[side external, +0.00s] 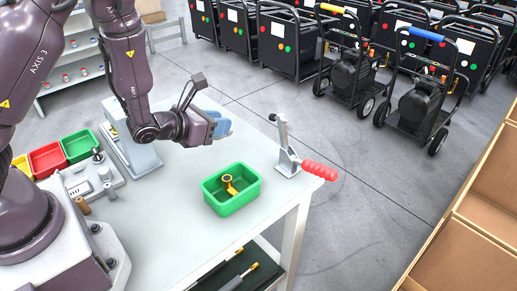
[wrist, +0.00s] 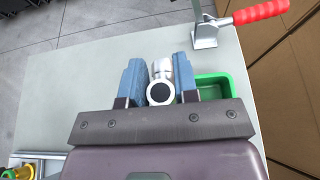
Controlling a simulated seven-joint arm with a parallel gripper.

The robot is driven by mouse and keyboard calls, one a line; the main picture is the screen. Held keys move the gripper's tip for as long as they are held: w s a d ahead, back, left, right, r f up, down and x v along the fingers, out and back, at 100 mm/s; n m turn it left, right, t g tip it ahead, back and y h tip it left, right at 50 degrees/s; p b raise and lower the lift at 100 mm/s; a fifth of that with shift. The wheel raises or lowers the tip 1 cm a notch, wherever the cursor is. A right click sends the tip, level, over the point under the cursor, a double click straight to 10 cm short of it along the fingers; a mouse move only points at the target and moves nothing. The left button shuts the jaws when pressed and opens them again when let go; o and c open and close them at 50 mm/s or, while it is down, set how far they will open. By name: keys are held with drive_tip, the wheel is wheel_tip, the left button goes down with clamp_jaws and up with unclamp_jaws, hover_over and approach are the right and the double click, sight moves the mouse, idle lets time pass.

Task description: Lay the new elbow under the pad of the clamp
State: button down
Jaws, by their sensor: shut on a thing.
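My gripper (side external: 219,124) is over the table, with its blue jaws to the left of the clamp. In the wrist view the jaws (wrist: 158,82) are shut on a silver elbow (wrist: 161,70), whose round dark-centred end faces the camera. The jaws hide the elbow in the side view. The clamp (side external: 288,160) stands near the table's edge; its metal arm points up and its red handle (side external: 320,171) sticks out to the right. A small dark tip (side external: 272,117), probably the pad, is at the arm's top. The clamp also shows in the wrist view (wrist: 204,36), ahead and right of the jaws.
A green tray (side external: 213,201) holding a brass-coloured elbow (side external: 231,184) stands in front of the clamp. A grey fixture (side external: 90,177) and red (side external: 47,158) and green (side external: 78,146) bins are at the left. The tabletop between gripper and clamp looks clear.

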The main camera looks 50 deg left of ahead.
drive_tip(key=f+x, duration=0.1)
drive_tip(key=x, duration=0.4)
drive_tip(key=s+f+x, duration=0.1)
drive_tip(key=x, duration=0.4)
drive_tip(key=a+f+x, duration=0.1)
drive_tip(key=x, duration=0.4)
drive_tip(key=shift+s+f, duration=0.15)
drive_tip(key=shift+f, duration=1.8)
drive_tip(key=shift+f, duration=0.15)
drive_tip(key=c, duration=0.9)
unclamp_jaws()
